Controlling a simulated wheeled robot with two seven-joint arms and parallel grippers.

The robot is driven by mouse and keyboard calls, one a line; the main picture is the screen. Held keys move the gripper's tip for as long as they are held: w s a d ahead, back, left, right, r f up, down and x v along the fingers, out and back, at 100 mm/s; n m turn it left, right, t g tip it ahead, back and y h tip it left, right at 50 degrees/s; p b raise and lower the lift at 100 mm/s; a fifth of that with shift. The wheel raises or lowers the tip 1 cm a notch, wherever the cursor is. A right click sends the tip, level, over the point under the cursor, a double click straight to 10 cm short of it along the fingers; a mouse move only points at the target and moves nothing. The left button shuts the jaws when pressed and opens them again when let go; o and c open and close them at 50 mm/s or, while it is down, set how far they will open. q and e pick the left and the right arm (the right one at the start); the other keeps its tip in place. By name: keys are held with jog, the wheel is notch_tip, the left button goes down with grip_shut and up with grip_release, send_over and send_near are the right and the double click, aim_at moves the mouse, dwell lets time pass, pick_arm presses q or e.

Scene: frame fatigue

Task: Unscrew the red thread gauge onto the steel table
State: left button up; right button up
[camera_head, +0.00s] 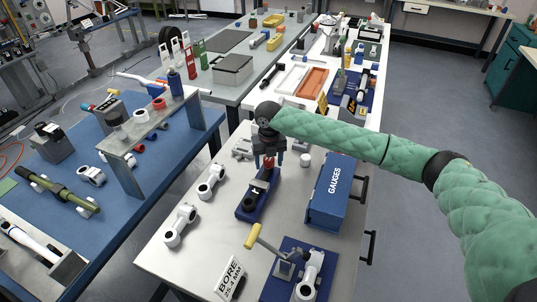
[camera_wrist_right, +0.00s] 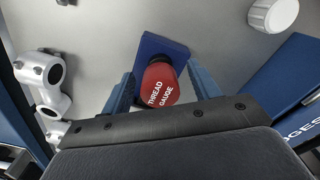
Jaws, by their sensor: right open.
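The red thread gauge (camera_head: 268,172) stands in a blue holder (camera_head: 247,209) on the steel table (camera_head: 205,240). In the right wrist view its red head (camera_wrist_right: 158,86), lettered "THREAD GAUGE", faces the camera, with the blue holder (camera_wrist_right: 160,46) behind it. My right gripper (camera_head: 268,160) points down over the gauge. In the right wrist view my right gripper (camera_wrist_right: 160,80) is open, with one blue finger on each side of the red head and a gap visible on both sides. The gauge's thread is hidden. My left gripper is not in view.
A blue "GAUGES" box (camera_head: 333,196) stands right of the holder. White metal parts (camera_head: 180,226) lie to the left. Bare table lies between holder and box.

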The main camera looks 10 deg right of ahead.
jog(key=shift+w+f, duration=0.1)
jog(key=shift+f, duration=0.15)
jog(key=shift+r, duration=0.1)
jog(key=c, duration=1.1)
jog(key=shift+o, duration=0.8)
jog(key=shift+c, duration=0.5)
jog(key=shift+r, duration=0.15)
